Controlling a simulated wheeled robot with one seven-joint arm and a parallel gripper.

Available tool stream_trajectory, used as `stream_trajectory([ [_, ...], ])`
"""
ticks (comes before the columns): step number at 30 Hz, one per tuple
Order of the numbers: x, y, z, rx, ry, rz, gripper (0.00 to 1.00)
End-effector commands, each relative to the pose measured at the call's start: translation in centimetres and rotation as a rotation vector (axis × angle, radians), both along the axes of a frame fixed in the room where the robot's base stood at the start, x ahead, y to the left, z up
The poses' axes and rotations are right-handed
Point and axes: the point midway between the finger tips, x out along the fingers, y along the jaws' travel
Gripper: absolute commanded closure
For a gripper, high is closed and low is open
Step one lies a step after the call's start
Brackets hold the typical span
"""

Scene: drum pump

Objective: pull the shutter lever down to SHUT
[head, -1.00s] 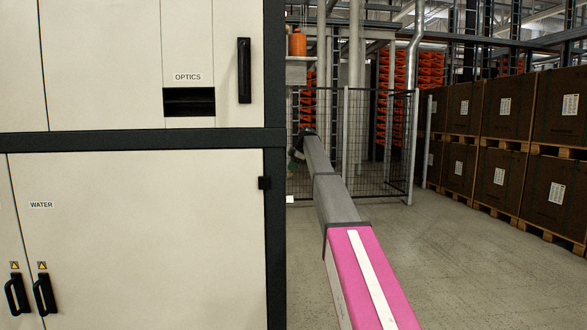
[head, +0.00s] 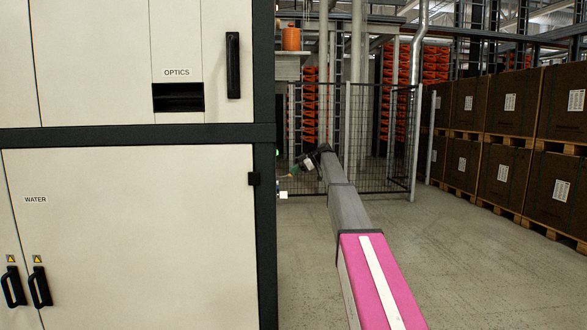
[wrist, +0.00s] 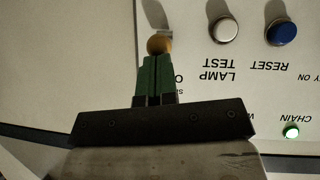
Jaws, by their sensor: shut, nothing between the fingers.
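The shutter lever's round orange-tan knob (wrist: 159,44) shows in the wrist view, just beyond my fingertips. The lever's shaft and much of its marking are hidden behind my fingers; only a letter or two show beside them. My gripper (wrist: 156,62) has its green fingers together, with nothing between them. Its tips are at the near edge of the knob; I cannot tell whether they touch it. In the head view my gripper (head: 293,172) is small, at the far end of my arm beside the cabinet's right edge.
The wrist view shows a white panel with a silver LAMP TEST button (wrist: 223,28), a blue RESET button (wrist: 281,31) and a lit green CHAIN lamp (wrist: 291,130). The cabinet (head: 130,230) fills the head view's left. A mesh fence (head: 375,140) stands behind my arm; open floor lies right.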

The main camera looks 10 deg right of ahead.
Motion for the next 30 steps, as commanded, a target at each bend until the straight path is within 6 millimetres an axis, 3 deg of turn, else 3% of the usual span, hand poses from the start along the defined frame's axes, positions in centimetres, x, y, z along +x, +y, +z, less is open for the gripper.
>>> stream_trajectory([
  [21, 0.0, -0.4, -5.8, 0.629, -0.016, 0.001, 1.0],
  [30, 0.0, -0.1, -6.8, 0.676, -0.019, 0.001, 1.0],
])
